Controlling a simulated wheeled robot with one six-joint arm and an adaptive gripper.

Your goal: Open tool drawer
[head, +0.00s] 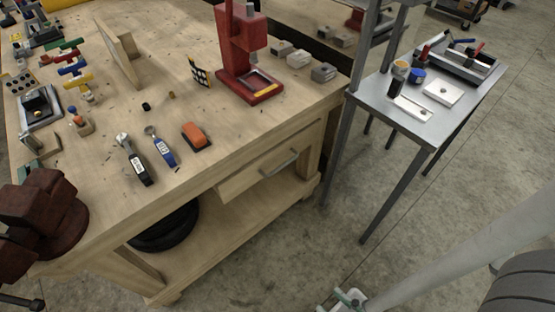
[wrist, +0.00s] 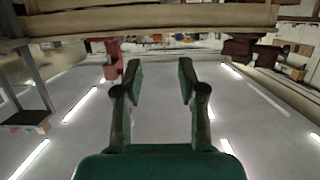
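The tool drawer (head: 262,176) sits under the wooden workbench top near its right end in the head view. Its front bears a grey bar handle (head: 280,163). The drawer looks shut or nearly so; I cannot tell exactly. My gripper (head: 344,298) shows only partly at the bottom edge of the head view, low and apart from the drawer. In the wrist view my gripper (wrist: 160,78) has its two green fingers spread with nothing between them. That view appears upside down, with wooden bench edges along its top; the handle cannot be made out there.
The workbench top (head: 100,190) holds a red press (head: 240,55), hand tools and a dark red vise (head: 45,215). A lower shelf carries a black tyre (head: 165,228). A metal side table (head: 405,115) stands right of the bench. The floor in front of the drawer is clear.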

